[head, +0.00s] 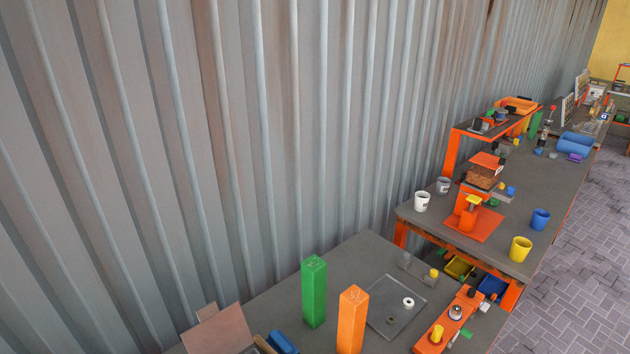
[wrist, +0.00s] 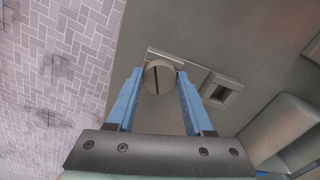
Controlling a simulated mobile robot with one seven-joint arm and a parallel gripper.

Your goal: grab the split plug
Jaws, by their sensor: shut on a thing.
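The split plug (wrist: 157,79) is a round, beige-grey disc with a dark slit across its face. It shows between the fingertips in the wrist view. My gripper (wrist: 160,71) has two blue fingers, one on each side of the plug, and is shut on it. A flat beige edge shows just behind the plug; I cannot tell whether it is part of the plug. The grey surface lies beyond the fingertips. My gripper does not show in the head view, and I cannot pick out the plug there.
In the wrist view, a square-holed piece (wrist: 219,90) sits right of the fingers and a large grey shape (wrist: 276,132) lies lower right. In the head view, green (head: 314,292) and orange (head: 351,322) posts stand beside a tray (head: 384,322). A corrugated wall (head: 260,130) runs behind.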

